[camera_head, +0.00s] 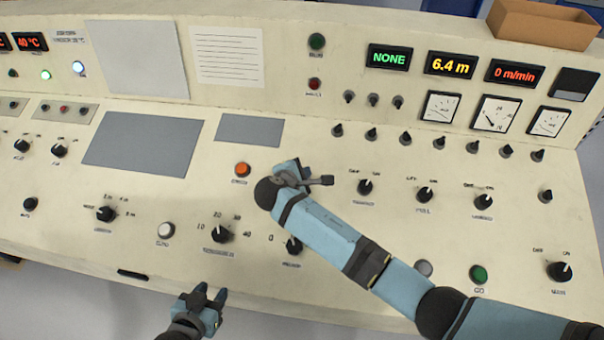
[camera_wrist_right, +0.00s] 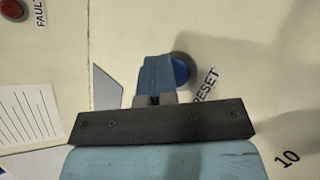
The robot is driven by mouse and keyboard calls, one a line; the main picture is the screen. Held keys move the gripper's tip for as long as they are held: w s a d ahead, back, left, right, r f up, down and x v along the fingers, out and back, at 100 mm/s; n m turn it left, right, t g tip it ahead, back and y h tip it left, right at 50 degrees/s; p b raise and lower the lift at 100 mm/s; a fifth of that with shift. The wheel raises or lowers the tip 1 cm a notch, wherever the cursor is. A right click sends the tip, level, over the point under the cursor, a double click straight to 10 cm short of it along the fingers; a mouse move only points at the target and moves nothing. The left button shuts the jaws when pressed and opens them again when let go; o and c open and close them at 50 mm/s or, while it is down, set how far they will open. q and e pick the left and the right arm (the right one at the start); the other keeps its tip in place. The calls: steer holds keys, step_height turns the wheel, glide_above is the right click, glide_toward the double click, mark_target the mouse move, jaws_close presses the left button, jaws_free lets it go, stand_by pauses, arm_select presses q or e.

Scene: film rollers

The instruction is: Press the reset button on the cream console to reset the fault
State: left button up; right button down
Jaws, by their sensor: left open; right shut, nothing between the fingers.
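The cream console (camera_head: 330,225) fills most of the head view. In the right wrist view a blue button (camera_wrist_right: 181,70) sits beside the printed word RESET. My right gripper (camera_head: 288,168) is over the console just right of the orange button; in the right wrist view its shut, empty fingers (camera_wrist_right: 155,70) overlap the left side of the blue button. I cannot tell whether the fingertips touch or press it. The blue button is hidden behind my right gripper and arm in the head view. My left gripper (camera_head: 208,296) is open and empty near the console's front edge.
An orange button (camera_head: 242,169), a white button (camera_head: 166,230) and a green button (camera_head: 479,273) sit among several black knobs. A red lamp (camera_head: 314,83) and a display reading NONE (camera_head: 389,58) are on the raised back panel. A cardboard box (camera_head: 543,24) stands on top.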

steer(key=shift+s+r+p, duration=0.15)
steer(key=shift+r+p, duration=0.55)
steer(key=shift+p, duration=0.05)
steer(key=r+p, duration=0.3)
steer(key=shift+s+a, duration=0.1)
steer(key=shift+s, duration=0.15)
steer(key=shift+s+r+p, duration=0.2)
steer(key=shift+r+p, duration=0.25)
steer(key=shift+r, duration=0.05)
steer(key=shift+s+r+p, duration=0.15)
steer(key=shift+r+p, duration=0.3)
